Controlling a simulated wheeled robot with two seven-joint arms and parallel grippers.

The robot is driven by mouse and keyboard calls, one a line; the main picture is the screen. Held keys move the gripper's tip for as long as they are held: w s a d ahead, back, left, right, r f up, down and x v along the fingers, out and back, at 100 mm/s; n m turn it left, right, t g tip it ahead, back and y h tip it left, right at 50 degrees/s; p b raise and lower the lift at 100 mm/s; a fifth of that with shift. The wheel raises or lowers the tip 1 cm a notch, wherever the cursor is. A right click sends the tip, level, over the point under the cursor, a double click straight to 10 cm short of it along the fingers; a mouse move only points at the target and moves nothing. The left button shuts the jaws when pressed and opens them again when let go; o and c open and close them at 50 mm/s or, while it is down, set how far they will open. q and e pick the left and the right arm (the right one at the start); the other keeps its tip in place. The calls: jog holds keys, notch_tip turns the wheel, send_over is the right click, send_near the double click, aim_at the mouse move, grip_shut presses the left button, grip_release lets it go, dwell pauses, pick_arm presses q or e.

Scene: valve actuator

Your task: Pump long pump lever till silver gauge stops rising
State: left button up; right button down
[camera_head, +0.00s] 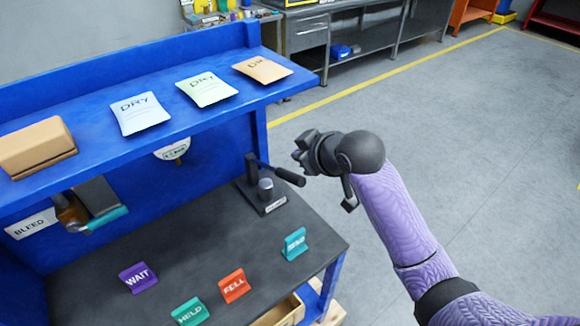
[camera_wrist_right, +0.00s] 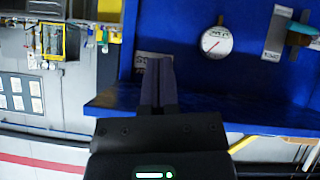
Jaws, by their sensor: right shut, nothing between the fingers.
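The pump (camera_head: 265,198) stands at the far right part of the dark bench top. Its long black lever (camera_head: 289,176) points to the right and slightly down. My right gripper (camera_head: 300,148) is above and just right of the lever's end, apart from it. Its fingers (camera_wrist_right: 158,82) are together and empty in the wrist view. A round white gauge (camera_head: 174,149) hangs under the shelf, its top hidden by the shelf edge. The wrist view shows the gauge face (camera_wrist_right: 216,43) with a red needle pointing to the lower left; its numbers are unreadable. My left gripper is out of view.
A blue shelf (camera_head: 205,118) above the bench holds DRY packets and a brown box (camera_head: 36,146). Signs WAIT (camera_head: 138,277), HELD (camera_head: 190,311) and FELL (camera_head: 234,285) stand on the bench. A teal-handled valve (camera_head: 104,220) is at left. Open floor lies right.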

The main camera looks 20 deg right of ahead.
jog(key=b, duration=0.2)
send_over(289, 175)
jog(key=a, duration=0.1)
notch_tip(289, 175, down, 6)
jog(key=f, duration=0.2)
jog(key=shift+w+d+f+b, duration=0.1)
jog(key=shift+d+f+b, duration=0.2)
jog(key=shift+d+f, duration=0.2)
jog(key=shift+f, duration=0.25)
